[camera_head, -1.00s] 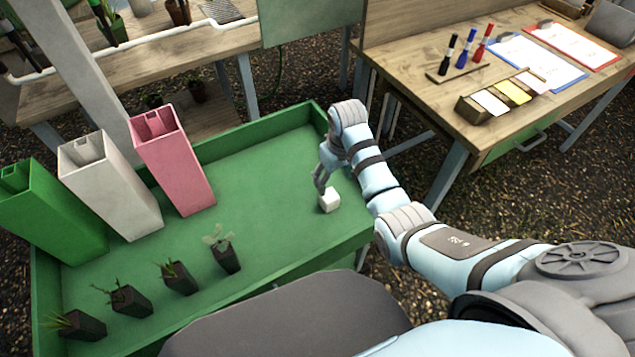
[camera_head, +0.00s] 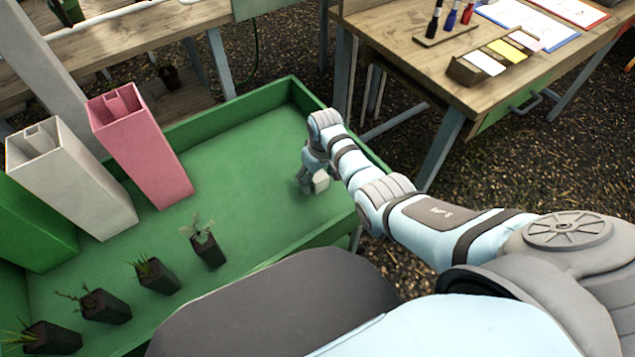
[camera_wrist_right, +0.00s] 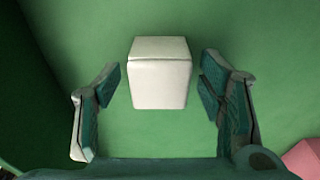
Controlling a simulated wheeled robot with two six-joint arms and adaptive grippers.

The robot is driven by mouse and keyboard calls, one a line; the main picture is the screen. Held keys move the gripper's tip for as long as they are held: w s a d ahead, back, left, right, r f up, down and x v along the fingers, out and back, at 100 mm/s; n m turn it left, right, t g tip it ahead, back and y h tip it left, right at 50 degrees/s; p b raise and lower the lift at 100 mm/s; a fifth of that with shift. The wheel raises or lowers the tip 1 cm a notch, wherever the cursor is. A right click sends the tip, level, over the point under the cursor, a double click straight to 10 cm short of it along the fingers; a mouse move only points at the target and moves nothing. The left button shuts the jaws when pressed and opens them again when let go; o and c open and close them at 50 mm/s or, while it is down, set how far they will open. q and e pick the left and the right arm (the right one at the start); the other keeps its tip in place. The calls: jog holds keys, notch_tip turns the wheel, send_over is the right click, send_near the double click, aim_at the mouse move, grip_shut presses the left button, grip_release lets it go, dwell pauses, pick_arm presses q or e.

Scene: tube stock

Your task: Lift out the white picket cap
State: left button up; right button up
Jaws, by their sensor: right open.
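The white picket cap (camera_head: 321,181) is a small white block on the green tray floor, near the tray's right side. In the right wrist view the cap (camera_wrist_right: 160,73) lies ahead of and between the two fingers, with a gap on each side. My right gripper (camera_head: 309,183) is right at the cap in the head view, and its fingers partly overlap it there. In the right wrist view the gripper (camera_wrist_right: 162,100) is open and holds nothing. My left gripper is not in view.
The green tray (camera_head: 240,115) has raised walls. Tall square tubes in green (camera_head: 35,225), white (camera_head: 75,180) and pink (camera_head: 140,145) stand at its left. Several small potted plants (camera_head: 207,245) line the near side. A wooden table (camera_head: 400,60) stands beyond at right. The tray's middle is clear.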

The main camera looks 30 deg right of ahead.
jog(key=shift+r, duration=0.1)
jog(key=shift+c, duration=0.5)
jog(key=c, duration=0.8)
